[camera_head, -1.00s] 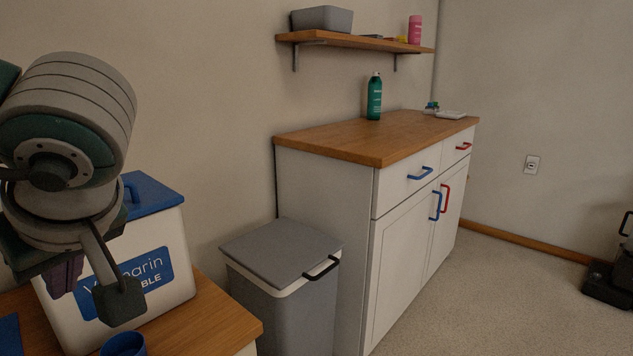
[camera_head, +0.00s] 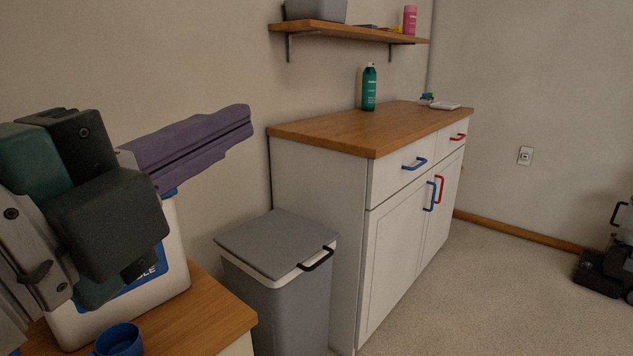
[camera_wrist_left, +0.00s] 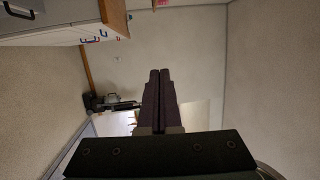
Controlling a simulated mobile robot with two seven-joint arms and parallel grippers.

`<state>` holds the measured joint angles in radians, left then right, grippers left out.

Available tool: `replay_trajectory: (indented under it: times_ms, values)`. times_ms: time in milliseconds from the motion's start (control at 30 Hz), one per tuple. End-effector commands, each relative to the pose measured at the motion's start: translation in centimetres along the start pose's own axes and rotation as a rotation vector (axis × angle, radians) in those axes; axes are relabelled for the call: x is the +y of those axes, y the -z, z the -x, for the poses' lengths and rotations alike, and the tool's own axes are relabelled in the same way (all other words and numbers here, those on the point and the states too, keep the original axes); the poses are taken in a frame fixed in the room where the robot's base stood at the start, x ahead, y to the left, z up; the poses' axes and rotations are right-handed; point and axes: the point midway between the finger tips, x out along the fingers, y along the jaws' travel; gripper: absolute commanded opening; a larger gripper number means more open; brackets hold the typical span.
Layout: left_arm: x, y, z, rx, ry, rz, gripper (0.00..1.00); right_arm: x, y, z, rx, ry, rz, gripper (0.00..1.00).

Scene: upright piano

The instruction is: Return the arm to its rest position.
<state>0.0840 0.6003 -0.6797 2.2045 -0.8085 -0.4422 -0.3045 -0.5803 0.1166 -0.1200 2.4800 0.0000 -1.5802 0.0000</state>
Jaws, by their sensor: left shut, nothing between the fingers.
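My left gripper (camera_head: 248,122) comes in from the left in the head view, its purple fingers pointing right in front of the wall. My right gripper is in neither view.
A grey lidded bin (camera_head: 292,310) stands beside a white cabinet (camera_head: 318,205). A green bottle (camera_head: 369,90) stands on the cabinet. A shelf (camera_head: 345,32) is above. Open floor lies right.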

Motion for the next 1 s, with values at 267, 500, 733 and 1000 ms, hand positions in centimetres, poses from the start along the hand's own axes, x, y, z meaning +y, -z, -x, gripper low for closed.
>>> replay_trajectory:
  times_ms: [267, 500, 733, 1000]
  values:
    - [11.8, -11.7, 12.9, -0.741, -0.468, 0.598, 0.0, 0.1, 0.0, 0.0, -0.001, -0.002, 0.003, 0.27]
    - [16.4, -12.2, 24.0, -1.12, -0.752, 0.806, 0.0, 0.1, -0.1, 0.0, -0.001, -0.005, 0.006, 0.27]
    - [18.1, -9.2, 29.3, -1.311, -0.894, 0.984, 0.0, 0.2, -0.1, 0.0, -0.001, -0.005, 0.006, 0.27]
    - [19.2, -3.7, 27.2, -1.325, -0.872, 1.287, 0.0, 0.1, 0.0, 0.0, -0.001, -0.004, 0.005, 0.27]
